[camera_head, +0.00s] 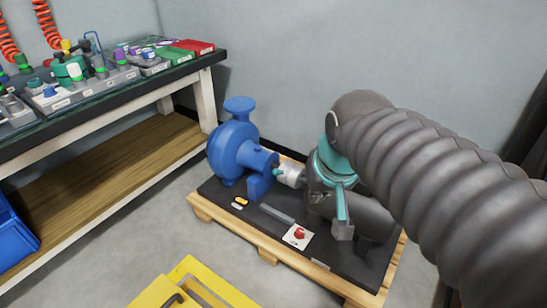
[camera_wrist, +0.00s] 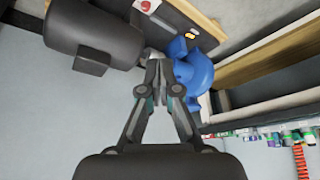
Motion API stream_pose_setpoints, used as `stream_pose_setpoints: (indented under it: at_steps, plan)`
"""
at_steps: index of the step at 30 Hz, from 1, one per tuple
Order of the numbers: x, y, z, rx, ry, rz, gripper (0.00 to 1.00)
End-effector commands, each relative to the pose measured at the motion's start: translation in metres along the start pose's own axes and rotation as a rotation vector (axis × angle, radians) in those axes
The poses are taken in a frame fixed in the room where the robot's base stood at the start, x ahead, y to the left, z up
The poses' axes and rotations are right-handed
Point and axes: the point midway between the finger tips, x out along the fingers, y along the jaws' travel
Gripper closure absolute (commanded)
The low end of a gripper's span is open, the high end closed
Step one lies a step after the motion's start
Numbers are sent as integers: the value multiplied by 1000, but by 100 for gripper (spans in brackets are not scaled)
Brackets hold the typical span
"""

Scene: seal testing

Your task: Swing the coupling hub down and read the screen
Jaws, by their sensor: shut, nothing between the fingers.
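The pale coupling (camera_head: 291,174) sits between the blue pump (camera_head: 236,150) and the dark motor (camera_head: 372,216), partly covered by my arm. I cannot tell which part of it is the hub or how it is turned. In the wrist view, my gripper (camera_wrist: 157,64) is shut and empty. Its fingertips overlap the gap between the motor (camera_wrist: 97,40) and the pump (camera_wrist: 192,72), hiding much of the coupling. I cannot tell whether they touch it. No readable screen shows in either view.
The pump set stands on a black base on a wooden pallet (camera_head: 233,230). A red knob (camera_head: 299,233) on a white plate is at its front. A workbench (camera_head: 120,100) with parts stands left. A yellow frame (camera_head: 190,285) lies in front; bare floor is between.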

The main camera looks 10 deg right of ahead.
Motion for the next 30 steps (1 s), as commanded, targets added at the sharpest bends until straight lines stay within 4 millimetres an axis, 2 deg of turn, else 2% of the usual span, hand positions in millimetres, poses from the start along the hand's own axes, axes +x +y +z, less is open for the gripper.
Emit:
stream_pose_setpoints:
  at_steps: [1,6,14,23,30]
  plan:
    - [-5,-2,-18,18,-20,0,100]
    - [-7,-6,-69,87,-80,-1,100]
    - [5,-9,-143,196,-171,3,100]
    - [40,-8,-220,320,-275,15,100]
    - [83,-4,-270,418,-358,31,100]
